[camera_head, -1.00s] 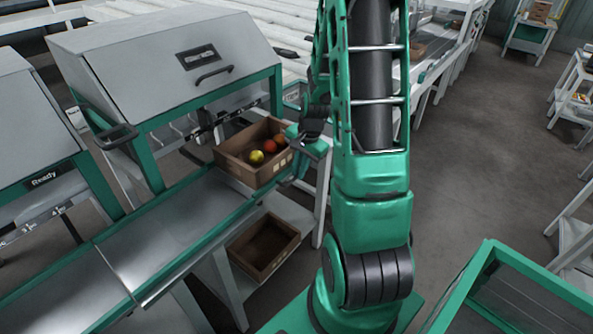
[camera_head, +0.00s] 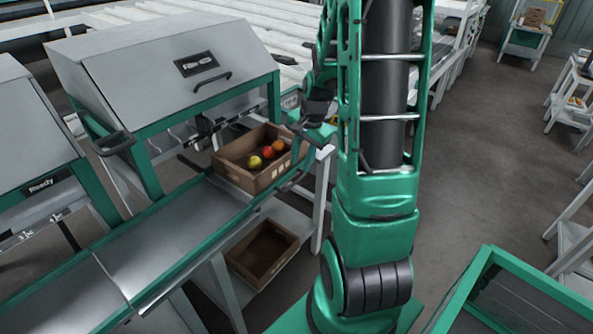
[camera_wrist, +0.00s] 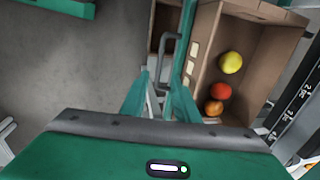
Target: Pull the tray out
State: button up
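The tray (camera_head: 216,244) is a long metal surface with a green edge below the grey hooded machine. A brown crate (camera_head: 240,178) holding several yellow, orange and red tomatoes stands at its far end. A grey bar handle (camera_wrist: 163,62) sits on the green edge beside the crate. My gripper (camera_wrist: 162,92) is open in the wrist view, with its two green fingers apart. The near end of the handle shows between them, and I cannot tell whether they touch it. In the head view my gripper (camera_head: 303,138) is at the crate's right end, partly hidden.
A second brown crate (camera_head: 235,262) sits on a lower shelf under the tray. A green-framed stand (camera_head: 487,262) is at the lower right. Open grey floor (camera_head: 480,150) lies to the right of my arm.

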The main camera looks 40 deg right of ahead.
jog(key=r, duration=0.3)
jog(key=shift+s+r, duration=0.2)
jog(key=shift+s, duration=0.1)
dwell(0.3)
jog(key=s+a+r+n, duration=0.2)
jog(key=s+a+n, duration=0.1)
jog(key=s, duration=0.4)
jog(key=s+a+r+n+g, duration=0.1)
jog(key=s+a+r+n, duration=0.2)
jog(key=s, duration=0.4)
jog(key=s+a+r+n+g, duration=0.1)
jog(key=s+a+r+n, duration=0.2)
jog(key=s+a, duration=0.2)
jog(key=shift+s+a+r+n, duration=0.25)
jog(key=shift+s+n, duration=0.15)
jog(key=shift+s, duration=0.65)
jog(key=shift+w, duration=0.15)
